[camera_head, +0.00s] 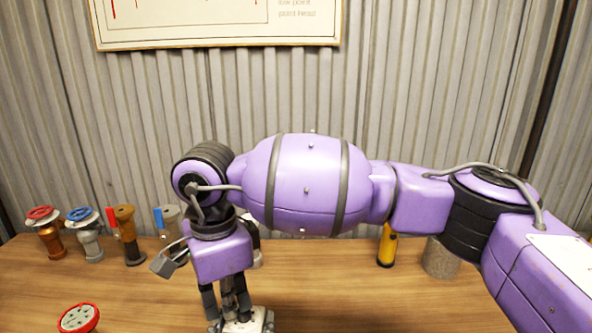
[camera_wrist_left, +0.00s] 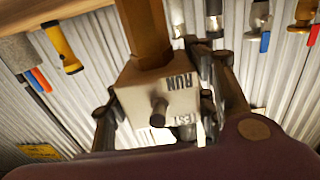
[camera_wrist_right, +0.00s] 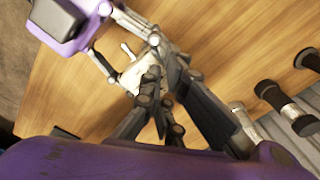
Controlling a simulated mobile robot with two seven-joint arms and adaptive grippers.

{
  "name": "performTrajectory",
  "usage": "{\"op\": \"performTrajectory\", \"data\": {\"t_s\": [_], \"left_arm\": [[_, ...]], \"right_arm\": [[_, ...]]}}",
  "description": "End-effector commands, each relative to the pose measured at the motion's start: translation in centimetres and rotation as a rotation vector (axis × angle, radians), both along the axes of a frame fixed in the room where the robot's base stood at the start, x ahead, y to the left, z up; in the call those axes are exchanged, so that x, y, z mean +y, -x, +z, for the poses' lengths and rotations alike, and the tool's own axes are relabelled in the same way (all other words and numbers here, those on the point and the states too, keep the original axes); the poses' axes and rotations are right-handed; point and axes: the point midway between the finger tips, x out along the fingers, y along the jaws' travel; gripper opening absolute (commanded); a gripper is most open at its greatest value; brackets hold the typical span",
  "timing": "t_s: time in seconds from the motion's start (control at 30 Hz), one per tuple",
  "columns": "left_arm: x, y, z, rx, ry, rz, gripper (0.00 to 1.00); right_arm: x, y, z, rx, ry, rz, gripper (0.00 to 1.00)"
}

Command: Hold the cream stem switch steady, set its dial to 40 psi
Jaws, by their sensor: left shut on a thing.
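The cream stem switch (camera_wrist_left: 158,88) is a boxy body with RUN and TEST lettering and a round dark knob, seen upside down in the left wrist view. My left gripper (camera_wrist_left: 163,80) is shut on it, one finger on each side. In the head view only the top of the switch (camera_head: 247,321) shows, at the bottom edge. My right gripper (camera_head: 236,312) points down right over it; in the right wrist view its fingertips (camera_wrist_right: 164,74) are close together beside the switch (camera_wrist_right: 134,75). Their gap and contact are unclear. I cannot read any dial marks.
Several valves, one with a red handwheel (camera_head: 40,213), stand at the back left. A yellow flashlight (camera_head: 387,246) and a grey cylinder (camera_head: 440,258) stand at the back right. A red round part (camera_head: 78,318) lies front left. The corrugated wall (camera_head: 400,100) closes the back.

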Motion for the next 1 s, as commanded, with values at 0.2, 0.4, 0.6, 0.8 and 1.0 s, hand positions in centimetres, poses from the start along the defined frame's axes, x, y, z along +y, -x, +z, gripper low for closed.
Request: {"op": "performTrajectory", "data": {"t_s": [0.2,0.4,0.6,0.8,1.0], "left_arm": [[0.5,0.1,-0.7,0.016,-0.004,0.011,0.10],[0.6,0.1,-0.7,0.016,-0.004,0.012,0.10],[0.5,0.1,-0.6,0.015,-0.005,0.011,0.10],[0.4,0.0,-0.6,0.015,-0.006,0.010,0.10],[0.4,0.0,-0.6,0.014,-0.006,0.008,0.10]], "right_arm": [[-0.6,-0.6,0.0,-0.009,0.011,-0.011,0.00],[-0.2,-0.6,0.1,-0.011,0.010,-0.012,0.00],[0.4,-0.5,0.3,-0.011,0.006,-0.010,0.00],[0.6,-0.4,1.7,-0.010,0.003,-0.007,0.00],[0.7,-0.2,4.1,-0.008,0.002,-0.005,0.00]]}}
